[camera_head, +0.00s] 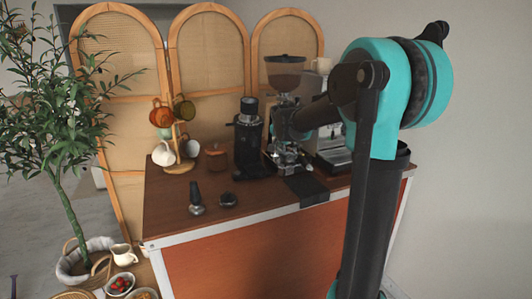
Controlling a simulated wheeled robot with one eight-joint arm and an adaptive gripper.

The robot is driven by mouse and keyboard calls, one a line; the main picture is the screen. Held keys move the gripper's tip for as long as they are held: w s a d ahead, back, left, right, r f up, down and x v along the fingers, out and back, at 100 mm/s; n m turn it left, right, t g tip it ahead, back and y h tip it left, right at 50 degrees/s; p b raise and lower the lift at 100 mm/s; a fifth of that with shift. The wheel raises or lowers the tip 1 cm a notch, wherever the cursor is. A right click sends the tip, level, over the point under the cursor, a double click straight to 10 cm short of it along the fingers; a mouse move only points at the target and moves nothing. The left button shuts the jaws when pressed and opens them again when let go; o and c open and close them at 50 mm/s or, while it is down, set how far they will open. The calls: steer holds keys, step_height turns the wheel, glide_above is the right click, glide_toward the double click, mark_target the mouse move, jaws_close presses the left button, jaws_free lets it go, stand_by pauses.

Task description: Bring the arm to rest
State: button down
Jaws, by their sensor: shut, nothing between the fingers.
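My gripper (291,170) is at the end of my teal and black arm, which reaches from the lower right over the cart. It points down in front of the espresso machine, above the black mat's far edge. It looks shut and empty, though it is small and dark here. The espresso machine (336,150) is partly hidden behind my arm.
The wooden cart top (165,215) holds a coffee grinder (250,140), a mug tree with several mugs (190,150), a tamper (196,200), a small dark round item (228,199) and a black mat (306,188). The cart top's front left is clear. A potted tree (60,170) stands left.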

steer(key=s+d+f+n, duration=0.1)
steer(key=s+f, duration=0.2)
steer(key=s, duration=0.3)
steer(key=s+d+f+n+g, duration=0.1)
steer(key=s+f+n, duration=0.1)
steer(key=s, duration=0.4)
steer(key=s+d+f+n+g, duration=0.1)
steer(key=s+f, duration=0.4)
steer(key=s, duration=0.1)
steer(key=shift+s+d, duration=0.15)
steer(key=shift+s, duration=0.1)
steer(key=s+f+n+g, duration=0.1)
steer(key=s+f+n, duration=0.1)
steer(key=s+f, duration=0.2)
steer(key=s+f+n+g, duration=0.1)
steer(key=s+f+n, duration=0.1)
steer(key=s, duration=0.8)
steer(key=s+f+n+y, duration=0.1)
steer(key=s+f, duration=0.4)
steer(key=s, duration=0.1)
steer(key=shift+s+d+f+n+g, duration=0.15)
steer(key=shift+s+f+n+g, duration=0.15)
steer(key=shift+s+n+g, duration=0.1)
